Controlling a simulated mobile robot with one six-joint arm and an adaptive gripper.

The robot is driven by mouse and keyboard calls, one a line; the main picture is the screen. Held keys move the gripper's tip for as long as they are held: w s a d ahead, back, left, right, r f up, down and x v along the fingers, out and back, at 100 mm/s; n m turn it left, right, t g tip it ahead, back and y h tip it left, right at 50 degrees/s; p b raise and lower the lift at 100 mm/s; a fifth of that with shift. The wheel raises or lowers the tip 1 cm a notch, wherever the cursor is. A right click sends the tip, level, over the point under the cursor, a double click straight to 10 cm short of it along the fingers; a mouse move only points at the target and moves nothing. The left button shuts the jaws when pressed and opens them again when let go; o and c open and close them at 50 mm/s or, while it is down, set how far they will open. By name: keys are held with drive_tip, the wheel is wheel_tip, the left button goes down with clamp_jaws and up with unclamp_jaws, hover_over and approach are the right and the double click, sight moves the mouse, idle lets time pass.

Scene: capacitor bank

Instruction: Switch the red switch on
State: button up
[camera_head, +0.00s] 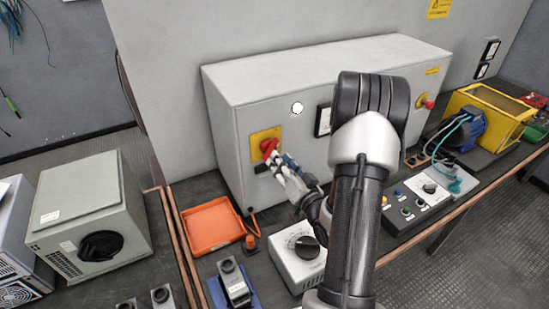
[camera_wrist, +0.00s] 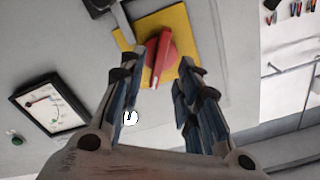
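The red switch (camera_head: 269,146) is a rotary handle on a yellow plate (camera_head: 257,141), on the front of a long grey cabinet (camera_head: 290,80). In the wrist view the red switch (camera_wrist: 160,58) sits on its yellow plate (camera_wrist: 183,22), and the handle stands slightly tilted. My gripper (camera_head: 277,163) is in front of the switch in the head view. In the wrist view my gripper (camera_wrist: 155,78) is open, with one blue-and-black finger on each side of the handle's lower end. I cannot tell whether either finger touches it.
A gauge (camera_wrist: 43,105) is on the cabinet face. A red knob (camera_head: 427,104) is at the cabinet's right end. An orange tray (camera_head: 212,226), a grey dial box (camera_head: 296,262) and a button panel (camera_head: 415,205) lie on the bench below. My arm crosses the middle.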

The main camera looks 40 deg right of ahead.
sight(270, 149)
drive_tip(key=shift+x, duration=2.1)
clamp_jaws()
